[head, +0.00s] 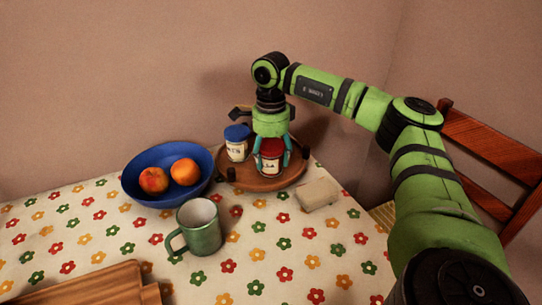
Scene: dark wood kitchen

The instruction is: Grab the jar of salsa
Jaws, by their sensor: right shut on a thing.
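The jar of salsa (269,166) has a red lid and a pale label whose visible letters end in "SA". It stands on a round wooden tray (291,179) at the back of the table. My right gripper (271,157) reaches down over it from above, with its fingers on both sides, shut on the jar. The jar appears upright; whether it is clear of the tray I cannot tell. A second jar with a blue lid (237,133) stands just left of it on the tray. My left gripper is not in view.
A blue bowl (137,180) with two fruits (184,171) sits left of the tray. A green mug (204,238) stands in front, and a beige block (318,194) lies at right. A wooden board (85,286) is at front left. A chair (490,165) stands at right.

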